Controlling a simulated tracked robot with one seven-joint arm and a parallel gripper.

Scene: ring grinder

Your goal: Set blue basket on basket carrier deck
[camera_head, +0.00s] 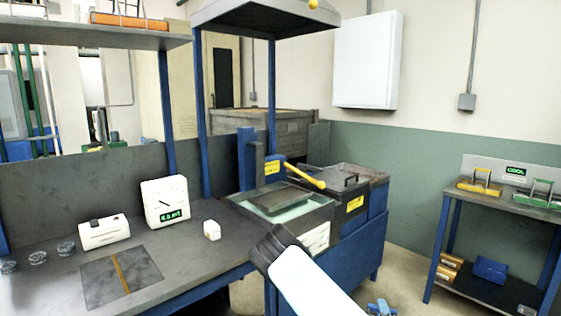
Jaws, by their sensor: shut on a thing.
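My arm, white with a dark joint, rises in the bottom middle, and its lower end runs out of the frame. My gripper is not clearly seen. A small blue shape (380,307) shows at the bottom edge beside the arm, cut off; I cannot tell whether it is part of the blue basket. A grey deck plate (284,197), which looks like the basket carrier deck, sits over the open tank (262,217) beside a blue post and yellow lever (306,177). No basket shows on it.
The cart (516,206) at right bears a yellow-handled basket (479,187) and a green one (538,201), with a blue box (490,269) on its lower shelf. A lidded tank (338,178) stands behind the open one. The bench (203,262) at left holds instruments.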

